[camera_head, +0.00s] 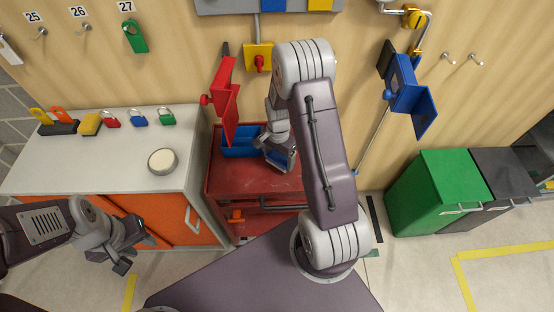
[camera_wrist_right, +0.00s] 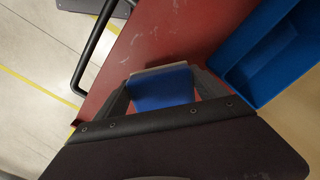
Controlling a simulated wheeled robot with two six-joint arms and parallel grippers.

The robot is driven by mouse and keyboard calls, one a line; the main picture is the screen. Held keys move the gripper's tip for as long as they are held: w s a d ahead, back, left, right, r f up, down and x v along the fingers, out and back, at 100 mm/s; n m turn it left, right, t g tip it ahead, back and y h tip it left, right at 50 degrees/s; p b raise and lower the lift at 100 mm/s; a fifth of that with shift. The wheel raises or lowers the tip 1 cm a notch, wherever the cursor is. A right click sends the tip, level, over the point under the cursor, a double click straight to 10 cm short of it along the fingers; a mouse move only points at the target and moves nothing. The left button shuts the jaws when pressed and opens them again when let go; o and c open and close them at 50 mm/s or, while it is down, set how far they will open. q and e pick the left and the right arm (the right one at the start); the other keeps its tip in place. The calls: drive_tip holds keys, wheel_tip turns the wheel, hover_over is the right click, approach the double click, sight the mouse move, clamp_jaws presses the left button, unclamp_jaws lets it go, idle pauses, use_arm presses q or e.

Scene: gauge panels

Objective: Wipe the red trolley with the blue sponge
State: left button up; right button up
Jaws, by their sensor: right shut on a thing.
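The red trolley (camera_head: 228,178) stands against the wall in the middle of the head view, with pale smudges on its top, which also shows in the wrist view (camera_wrist_right: 190,28). My right gripper (camera_head: 284,160) is over the trolley top. In the wrist view its fingers (camera_wrist_right: 164,96) are shut on the blue sponge (camera_wrist_right: 165,90), which has a pale edge at its far side. I cannot tell whether the sponge touches the trolley top. My left gripper (camera_head: 134,254) is empty and open, in front of the orange-fronted cabinet, away from the trolley.
A blue open bin (camera_head: 238,152) sits at the trolley's back and close beside my right gripper in the wrist view (camera_wrist_right: 268,72). A white-topped cabinet (camera_head: 110,172) with padlocks stands left. Green (camera_head: 432,200) and dark bins stand right. Red and blue brackets hang from the wall.

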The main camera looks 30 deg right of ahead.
wheel_tip(320, 180, up, 4)
drive_tip(key=p, duration=0.2)
drive_tip(key=shift+w+a+f+p, duration=0.15)
drive_tip(key=shift+p, duration=0.15)
drive_tip(key=shift+r+p, duration=0.3)
drive_tip(key=shift+r, duration=0.05)
drive_tip(key=shift+f, duration=0.1)
